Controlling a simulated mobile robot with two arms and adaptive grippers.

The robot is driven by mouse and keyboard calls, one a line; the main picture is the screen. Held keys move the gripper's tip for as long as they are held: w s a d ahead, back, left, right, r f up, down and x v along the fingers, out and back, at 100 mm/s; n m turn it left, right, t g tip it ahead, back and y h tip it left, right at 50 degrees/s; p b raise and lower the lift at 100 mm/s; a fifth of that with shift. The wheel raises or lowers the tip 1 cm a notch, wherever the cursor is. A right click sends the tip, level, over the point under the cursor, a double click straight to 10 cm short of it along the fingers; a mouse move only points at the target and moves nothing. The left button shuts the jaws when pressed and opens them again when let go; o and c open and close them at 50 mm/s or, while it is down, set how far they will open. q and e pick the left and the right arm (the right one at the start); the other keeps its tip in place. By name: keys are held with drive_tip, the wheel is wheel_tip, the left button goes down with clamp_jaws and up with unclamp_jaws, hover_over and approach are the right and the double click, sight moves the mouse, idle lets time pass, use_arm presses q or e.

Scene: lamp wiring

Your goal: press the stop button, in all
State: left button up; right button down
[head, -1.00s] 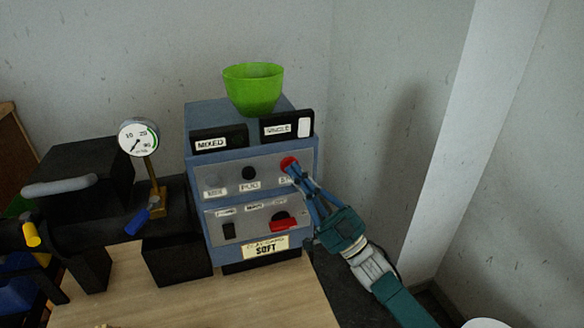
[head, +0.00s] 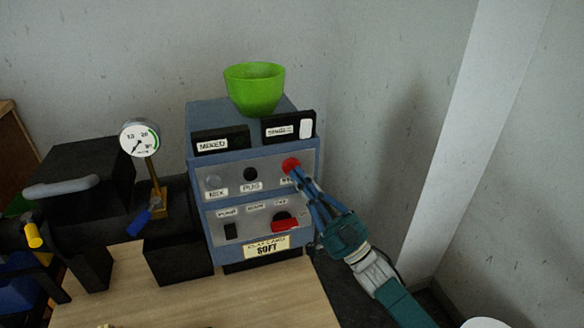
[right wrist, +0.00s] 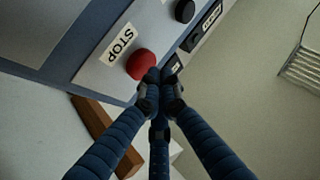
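The red stop button (head: 290,165) is on the upper grey panel of the blue control box (head: 308,217), at the panel's right end. In the right wrist view the red button (right wrist: 141,64) sits beside a STOP label (right wrist: 118,45). My right gripper (head: 296,180) has its blue fingers drawn together at the button's lower right. In the right wrist view its fingertips (right wrist: 160,75) are closed with nothing between them, right beside the button. I cannot tell whether they touch it. My left gripper is not in view.
A green bowl (head: 254,92) stands on top of the control box. Left of the box are a round gauge (head: 139,139), a blue lever (head: 140,222) and a dark machine with a grey handle (head: 62,187). The wooden tabletop (head: 190,300) in front is mostly clear.

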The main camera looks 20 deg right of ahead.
drive_tip(key=s+p, duration=0.2)
drive_tip(key=s, duration=0.3)
drive_tip(key=shift+d, duration=0.1)
idle(0.6)
